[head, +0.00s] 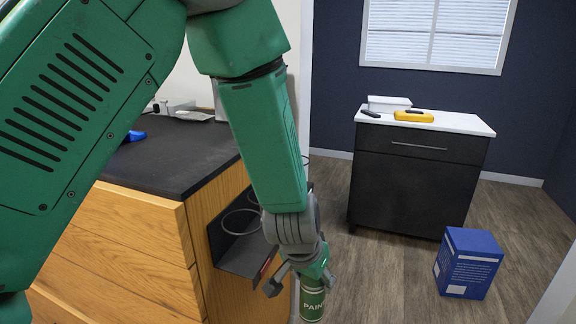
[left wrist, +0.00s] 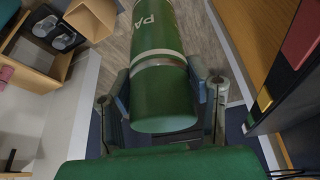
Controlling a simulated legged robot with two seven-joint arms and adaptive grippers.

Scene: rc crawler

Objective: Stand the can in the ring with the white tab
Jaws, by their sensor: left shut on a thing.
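My left gripper (head: 298,284) is shut on a green can (head: 312,304) with white lettering, at the bottom centre of the head view. In the left wrist view the can (left wrist: 160,75) lies between the two fingers, its near end toward the camera. A dark rack (head: 240,262) with wire rings (head: 240,222) is fixed to the side of the wooden cabinet, just left of the gripper. My arm hides part of it. The left wrist view shows a red tab (left wrist: 302,35) and a yellow tab (left wrist: 265,99) on the rack; I cannot make out a white tab clearly. My right gripper is out of view.
The wooden cabinet (head: 130,235) has a black top with items at the back. A dark cabinet (head: 415,180) with a white top holds a yellow object (head: 413,116) and a white box (head: 389,103). A blue box (head: 468,263) stands on the floor at right.

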